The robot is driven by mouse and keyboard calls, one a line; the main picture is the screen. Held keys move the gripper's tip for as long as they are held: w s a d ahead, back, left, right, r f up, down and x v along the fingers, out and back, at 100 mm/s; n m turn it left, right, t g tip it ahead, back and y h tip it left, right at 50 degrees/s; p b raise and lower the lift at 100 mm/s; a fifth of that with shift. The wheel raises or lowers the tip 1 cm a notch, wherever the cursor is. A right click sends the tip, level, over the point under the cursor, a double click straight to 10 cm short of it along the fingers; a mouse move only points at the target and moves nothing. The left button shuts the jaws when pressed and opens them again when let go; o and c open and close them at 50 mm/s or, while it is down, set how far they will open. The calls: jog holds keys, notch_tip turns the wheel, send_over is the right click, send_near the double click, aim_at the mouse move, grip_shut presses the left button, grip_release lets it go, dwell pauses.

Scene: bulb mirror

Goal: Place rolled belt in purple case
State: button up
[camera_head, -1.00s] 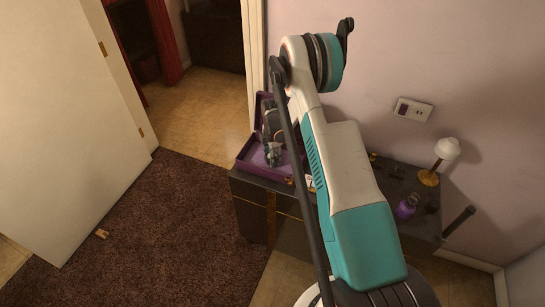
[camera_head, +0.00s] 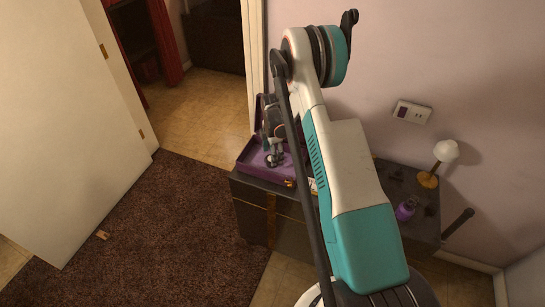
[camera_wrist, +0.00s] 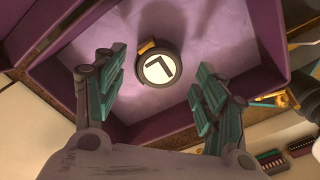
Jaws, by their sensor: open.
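The purple case (camera_head: 260,174) stands open on the left end of the dark cabinet, its lid up at the back. My gripper (camera_head: 273,158) is over the case, partly hidden by my own arm in the head view. In the wrist view, my gripper (camera_wrist: 160,82) is open, its teal-padded fingers apart above the purple floor of the case (camera_wrist: 215,30). A round, dark-rimmed thing with a pale face and a gold-brown piece at its edge (camera_wrist: 157,69) lies inside the case between and beyond the fingertips. It looks like the rolled belt, apart from both fingers.
Small items (camera_wrist: 270,160) lie beside the case on the right in the wrist view. A purple bottle (camera_head: 405,210) and a white-shaded lamp (camera_head: 439,160) stand toward the cabinet's right end. A wall stands behind the cabinet.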

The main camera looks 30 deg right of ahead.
jog(key=s+a+r+m+t+p, duration=0.1)
jog(key=a+r+m, duration=0.15)
jog(key=r, duration=0.85)
jog(key=s+a+r+m+p, duration=0.1)
jog(key=a+r, duration=0.2)
jog(key=r, duration=0.9)
jog(key=s+a+r+m+t, duration=0.1)
jog(key=s+a+r+m, duration=0.1)
jog(key=s+a+r, duration=0.3)
jog(key=s+a+r+m+t, duration=0.1)
jog(key=s+r+m, duration=0.15)
jog(key=r, duration=0.45)
jog(key=s+a+r+m+t, duration=0.2)
jog(key=s+a+m, duration=0.2)
jog(key=s, duration=0.7)
jog(key=s+a+r+m+t, duration=0.2)
jog(key=s+a+r+m, duration=0.1)
jog(key=s, duration=0.8)
jog(key=shift+a+r+m, duration=0.25)
jog(key=shift+a+m, duration=0.55)
jog(key=shift+a, duration=0.05)
jog(key=shift+f, duration=0.1)
